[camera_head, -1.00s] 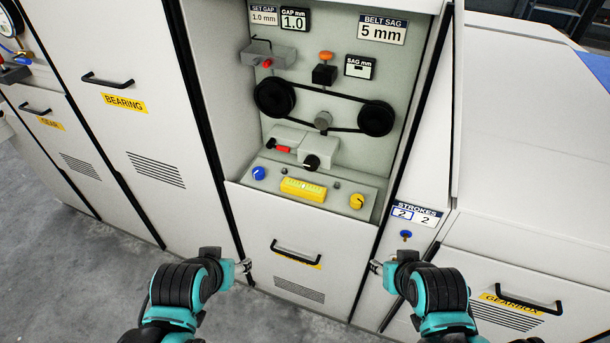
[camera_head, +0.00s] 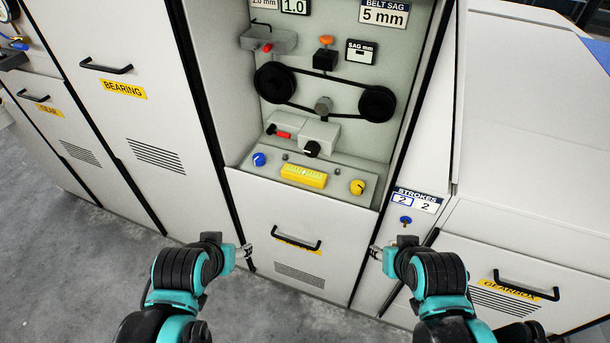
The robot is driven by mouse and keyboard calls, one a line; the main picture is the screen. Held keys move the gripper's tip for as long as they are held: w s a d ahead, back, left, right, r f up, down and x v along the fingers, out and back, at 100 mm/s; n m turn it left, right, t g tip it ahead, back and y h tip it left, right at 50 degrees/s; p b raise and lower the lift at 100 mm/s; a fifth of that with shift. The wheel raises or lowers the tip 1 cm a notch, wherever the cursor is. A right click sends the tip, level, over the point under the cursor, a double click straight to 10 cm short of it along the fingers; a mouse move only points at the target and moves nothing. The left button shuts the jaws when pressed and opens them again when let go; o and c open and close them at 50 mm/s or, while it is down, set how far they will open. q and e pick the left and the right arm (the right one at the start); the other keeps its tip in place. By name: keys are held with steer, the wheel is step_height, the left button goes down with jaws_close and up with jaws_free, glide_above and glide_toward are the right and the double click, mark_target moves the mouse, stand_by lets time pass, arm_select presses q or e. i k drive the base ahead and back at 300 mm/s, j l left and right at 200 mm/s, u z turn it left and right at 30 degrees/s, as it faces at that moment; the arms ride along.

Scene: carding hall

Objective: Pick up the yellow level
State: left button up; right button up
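The yellow level (camera_head: 303,175) lies on the grey sloping ledge (camera_head: 333,184) at the foot of the open machine bay, between a blue knob and a yellow knob. My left gripper (camera_head: 246,252) is in front of the cabinet, below and left of the level. My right gripper (camera_head: 375,252) is below and right of it, near the right edge of the drawer front. Both are apart from the level, with nothing seen in them. Their fingers are too small to judge the opening.
Above the ledge are a grey block with a black knob (camera_head: 311,149), a belt on two black pulleys (camera_head: 376,104) and a red-tipped lever (camera_head: 283,134). A black handle (camera_head: 296,240) sticks out below. Cabinets with handles flank the bay.

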mark_target(314, 178)
steer(key=i+z, duration=0.15)
steer(key=z, duration=0.2)
steer(key=i+j+z, duration=0.15)
steer(key=z, duration=0.25)
steer(key=i+j+z, duration=0.15)
steer(key=z, duration=0.2)
